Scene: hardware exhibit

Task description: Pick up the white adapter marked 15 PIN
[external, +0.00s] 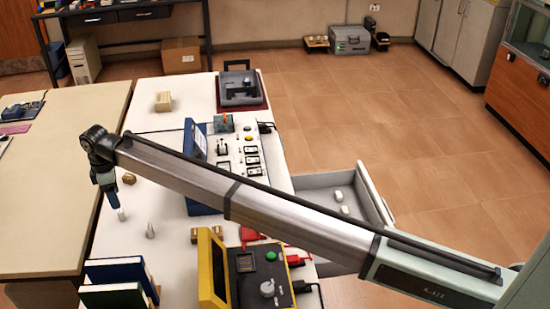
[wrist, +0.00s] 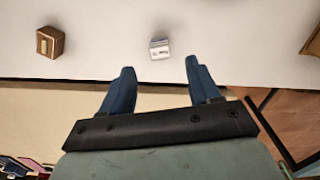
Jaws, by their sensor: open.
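A small white block (wrist: 159,48) with dark marking on its face stands on the white bench in the wrist view, just beyond the gap between my fingertips. The marking is too small to read. In the external view, a small white piece (external: 121,214) is close below my gripper (external: 110,200), and another pale upright piece (external: 150,230) stands to its right. I cannot tell which is the 15 PIN adapter. My gripper (wrist: 160,66) has its two blue fingers apart with nothing between them, above the bench near its left edge.
A brown block (wrist: 50,42) is left of the white piece in the wrist view; another brown item (wrist: 313,40) is at the right edge. A blue-cased panel (external: 195,165), yellow-framed device (external: 212,268) and blue books (external: 115,272) stand on the bench. An open drawer (external: 372,195) holds white pieces.

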